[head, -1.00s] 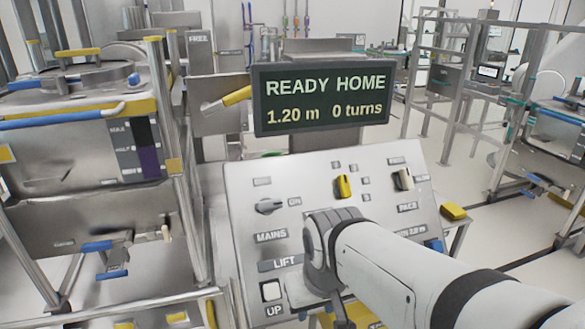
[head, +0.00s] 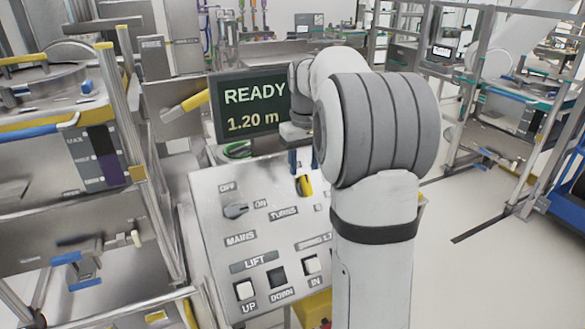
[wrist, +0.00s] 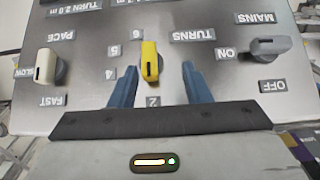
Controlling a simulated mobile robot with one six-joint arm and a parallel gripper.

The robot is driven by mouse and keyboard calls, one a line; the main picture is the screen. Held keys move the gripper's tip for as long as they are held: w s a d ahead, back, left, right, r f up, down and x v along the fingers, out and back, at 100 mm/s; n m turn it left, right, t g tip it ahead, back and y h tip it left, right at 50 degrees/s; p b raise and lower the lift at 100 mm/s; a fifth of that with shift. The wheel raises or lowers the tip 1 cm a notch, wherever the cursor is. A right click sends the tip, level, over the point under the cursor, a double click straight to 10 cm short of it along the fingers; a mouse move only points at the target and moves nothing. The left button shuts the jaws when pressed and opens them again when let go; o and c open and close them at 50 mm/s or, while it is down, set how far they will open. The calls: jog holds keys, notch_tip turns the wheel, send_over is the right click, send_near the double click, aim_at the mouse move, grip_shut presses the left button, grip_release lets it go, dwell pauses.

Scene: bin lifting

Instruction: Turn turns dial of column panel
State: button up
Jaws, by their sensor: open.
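The yellow turns dial (head: 304,186) is on the sloped column panel (head: 215,185), partly hidden by my arm in the head view. In the wrist view the gripper (wrist: 160,69) has one finger to each side of the dial, with gaps visible. Contact cannot be seen. The display (head: 250,105) reads READY and 1.20 m; the rest is hidden by my arm.
The grey MAINS switch (head: 235,210) is left of the dial. The pale PACE knob (wrist: 46,66) shows in the wrist view. Lift buttons (head: 245,290) line the panel's lower edge. A steel vessel frame (head: 150,200) stands close on the left.

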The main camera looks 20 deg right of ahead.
aim_at(307, 181)
jog(key=shift+w+d+r, duration=0.1)
jog(key=shift+w+d, duration=0.65)
jog(key=shift+d, duration=0.1)
notch_tip(307, 181, down, 8)
jog(key=shift+r+p, duration=0.15)
jog(key=shift+p, duration=0.4)
jog(key=shift+c, duration=0.2)
grip_shut()
